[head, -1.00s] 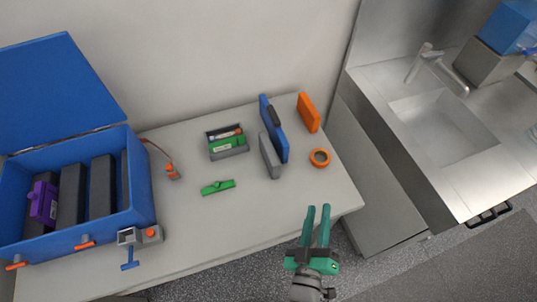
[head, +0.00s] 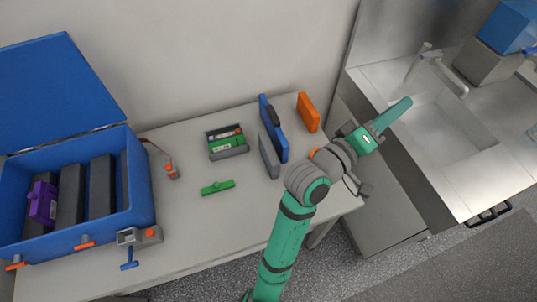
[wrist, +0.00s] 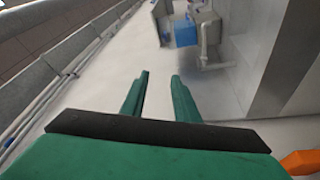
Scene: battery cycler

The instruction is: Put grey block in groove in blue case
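The grey block (head: 269,156) stands upright on the table, left of a taller blue panel (head: 277,138) with a dark piece on it. The blue case (head: 143,182) is at the far left with its lid (head: 58,92) raised. Inside it are dark grey upright bars with gaps between them, and a purple piece (head: 43,203).
An orange block (head: 308,113) stands at the table's back right. A small tray (head: 228,154) and a green piece (head: 217,187) lie mid-table. A grey clamp-like part (head: 127,237) is by the case. The sink (head: 440,130) is to the right. The front middle of the table is clear.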

